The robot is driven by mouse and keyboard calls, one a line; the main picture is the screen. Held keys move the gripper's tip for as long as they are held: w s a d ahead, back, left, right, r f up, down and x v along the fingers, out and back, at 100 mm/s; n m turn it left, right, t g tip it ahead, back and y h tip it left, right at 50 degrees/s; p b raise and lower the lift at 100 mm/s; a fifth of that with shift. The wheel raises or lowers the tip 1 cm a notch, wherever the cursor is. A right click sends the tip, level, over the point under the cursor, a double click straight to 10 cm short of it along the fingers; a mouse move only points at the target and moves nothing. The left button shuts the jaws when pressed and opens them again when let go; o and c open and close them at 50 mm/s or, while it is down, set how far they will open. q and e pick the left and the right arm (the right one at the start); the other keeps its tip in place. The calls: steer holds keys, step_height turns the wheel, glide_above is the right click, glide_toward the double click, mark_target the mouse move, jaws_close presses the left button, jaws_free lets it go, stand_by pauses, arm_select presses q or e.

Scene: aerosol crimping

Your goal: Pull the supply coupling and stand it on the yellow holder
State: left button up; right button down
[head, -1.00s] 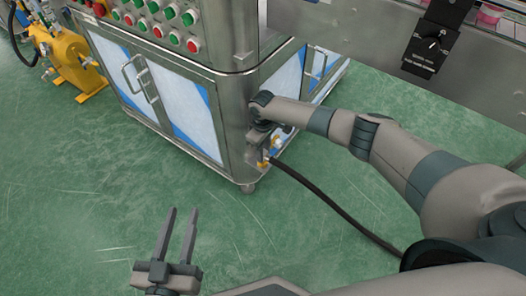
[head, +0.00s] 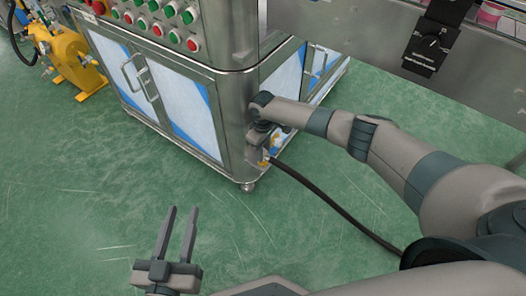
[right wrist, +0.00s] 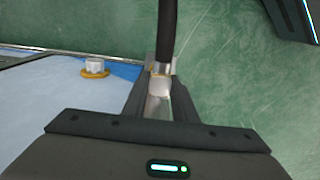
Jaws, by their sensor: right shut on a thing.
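The supply coupling (right wrist: 160,84) is a short pale metal piece on the end of a black hose (right wrist: 168,30). My right gripper (right wrist: 160,98) is shut on it, with the hose running up between the fingers. In the head view my right gripper (head: 264,132) is beside the steel cabinet's right corner, and the hose (head: 330,198) trails down to the right. A whitish fitting with a yellow ring (right wrist: 95,68) stands on the cabinet side, apart from the coupling. I cannot tell a yellow holder for certain. My left gripper (head: 177,236) is open and empty over the floor.
The steel cabinet (head: 232,110) with push buttons stands at the centre back. A yellow machine (head: 75,62) is at the far left. Green floor (head: 100,200) is clear in front.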

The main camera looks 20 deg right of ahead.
steer(key=shift+p, duration=0.5)
stand_by(1.2)
steer(key=c, duration=1.4)
jaws_free()
steer(key=shift+o, duration=0.2)
step_height(320, 180, up, 17)
steer(key=p, duration=0.3)
steer(key=shift+r+p, duration=0.15)
steer(key=shift+p, duration=0.25)
